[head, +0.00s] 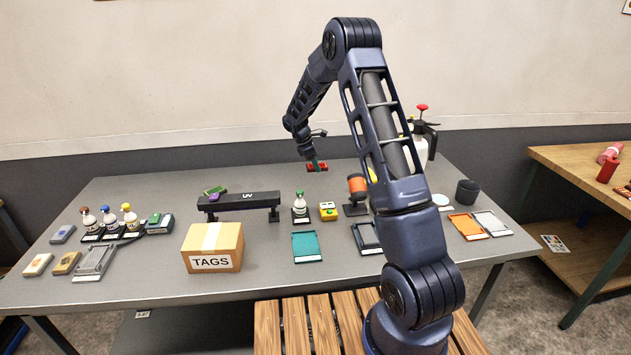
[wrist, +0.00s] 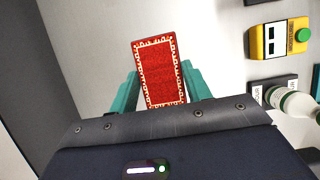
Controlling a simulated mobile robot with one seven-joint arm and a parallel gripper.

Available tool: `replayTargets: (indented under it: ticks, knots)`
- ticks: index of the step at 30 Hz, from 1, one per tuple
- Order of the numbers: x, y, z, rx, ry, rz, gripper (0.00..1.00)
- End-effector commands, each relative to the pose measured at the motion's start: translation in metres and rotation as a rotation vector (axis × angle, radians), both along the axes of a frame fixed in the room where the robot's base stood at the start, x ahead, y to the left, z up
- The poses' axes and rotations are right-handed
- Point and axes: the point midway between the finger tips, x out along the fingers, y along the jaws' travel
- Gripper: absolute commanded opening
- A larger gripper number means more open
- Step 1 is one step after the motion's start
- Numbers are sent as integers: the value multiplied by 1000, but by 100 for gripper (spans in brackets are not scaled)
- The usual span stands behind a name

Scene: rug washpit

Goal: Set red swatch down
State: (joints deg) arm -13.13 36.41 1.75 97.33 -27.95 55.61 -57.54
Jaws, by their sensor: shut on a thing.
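The red swatch (wrist: 161,72) is a small red rectangle with a cream patterned border. My gripper (wrist: 160,88) has teal fingers and is shut on the swatch, one finger on each long side. In the head view the swatch (head: 317,168) is held up over the back middle of the grey table, and my gripper (head: 316,163) reaches down to it from above. The gap between the swatch and the tabletop is hard to judge. A teal tray (head: 306,247), a dark tray (head: 367,238) partly behind my arm, an orange tray (head: 467,226) and a grey tray (head: 493,223) lie on the table.
A UV lamp bar (head: 238,201), a green-capped bottle (head: 300,206) and a yellow device (head: 328,211) stand in the middle. The TAGS box (head: 212,248) is at front left. Several bottles and small swatches are at far left. Bare tabletop (head: 150,195) shows at the back left.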

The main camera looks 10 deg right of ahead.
Motion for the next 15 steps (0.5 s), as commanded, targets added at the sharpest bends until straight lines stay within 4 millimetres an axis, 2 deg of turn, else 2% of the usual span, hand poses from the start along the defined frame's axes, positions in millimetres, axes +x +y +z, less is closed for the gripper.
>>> replayTargets:
  ticks: [4,15]
  knots:
    - [0,0,-27,-1,2,1,26]
    - [0,-1,-54,-1,1,1,26]
